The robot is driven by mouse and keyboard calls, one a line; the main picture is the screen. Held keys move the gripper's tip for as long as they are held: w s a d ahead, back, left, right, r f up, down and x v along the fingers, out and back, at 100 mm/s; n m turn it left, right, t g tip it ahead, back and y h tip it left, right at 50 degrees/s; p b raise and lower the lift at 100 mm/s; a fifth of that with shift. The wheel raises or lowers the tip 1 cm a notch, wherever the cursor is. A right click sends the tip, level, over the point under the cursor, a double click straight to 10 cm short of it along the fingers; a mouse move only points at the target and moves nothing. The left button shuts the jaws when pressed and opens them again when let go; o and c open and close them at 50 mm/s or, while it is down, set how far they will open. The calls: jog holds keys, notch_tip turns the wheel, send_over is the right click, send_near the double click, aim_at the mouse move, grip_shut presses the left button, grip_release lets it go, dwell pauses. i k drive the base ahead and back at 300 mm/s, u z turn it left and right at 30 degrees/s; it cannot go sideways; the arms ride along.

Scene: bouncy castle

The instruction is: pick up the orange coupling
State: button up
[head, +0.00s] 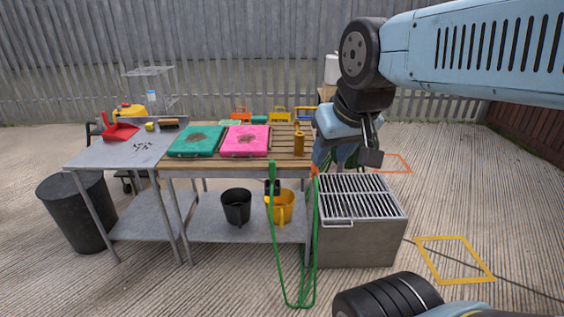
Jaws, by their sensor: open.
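A small orange coupling (315,171) shows at the table's right front corner, at the upper end of the green hose (314,240). It is tiny in the head view, and its outline is partly lost against my gripper. My gripper (345,160) hangs from my arm just right of and above the coupling, over the back of the grated metal box. Its jaws are apart with nothing seen between them. One finger is close to the coupling in the picture; I cannot tell whether they touch.
The green hose hangs in a long loop before the wooden table (292,160), which carries a green pad (197,141), a pink pad (245,140) and a brass-coloured cylinder (299,144). A grated metal box (360,240) stands right.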

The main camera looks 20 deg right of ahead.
aim_at(315, 170)
jog(key=z, duration=0.1)
jog(key=i, duration=0.95)
jog(key=z, duration=0.45)
